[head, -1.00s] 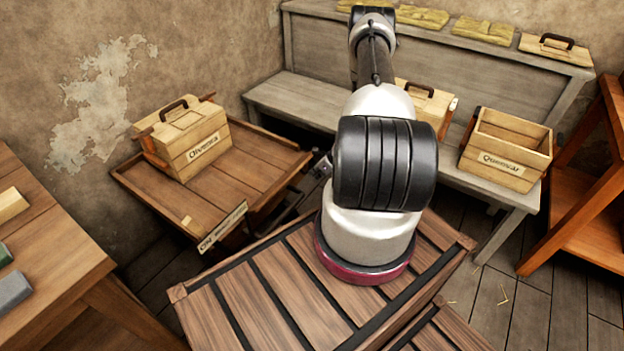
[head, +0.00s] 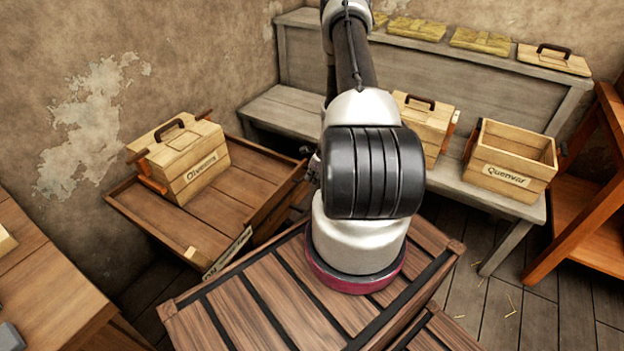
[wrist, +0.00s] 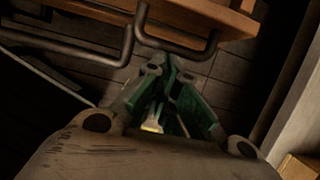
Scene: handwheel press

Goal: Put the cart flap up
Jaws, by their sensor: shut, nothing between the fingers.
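The brown wooden cart (head: 232,186) stands left of centre in the head view, with a shallow rim and a label plate (head: 228,252) on its front edge. A plank-like panel (head: 277,208) slopes down along its right side; I cannot tell for sure whether this is the flap. My gripper is hidden behind my arm in the head view. In the wrist view my gripper (wrist: 166,75) is shut and empty, its green fingers together. Dark bent metal bars (wrist: 127,45) and an orange-brown wooden edge (wrist: 225,17) lie just beyond the fingertips; contact cannot be told.
A lidded wooden box (head: 186,160) sits on the cart. A grey bench (head: 280,112) behind holds another lidded box (head: 425,122) and an open box (head: 512,157). A wooden table (head: 50,290) is at left, an orange shelf (head: 588,215) at right. Floor shows between bench and shelf.

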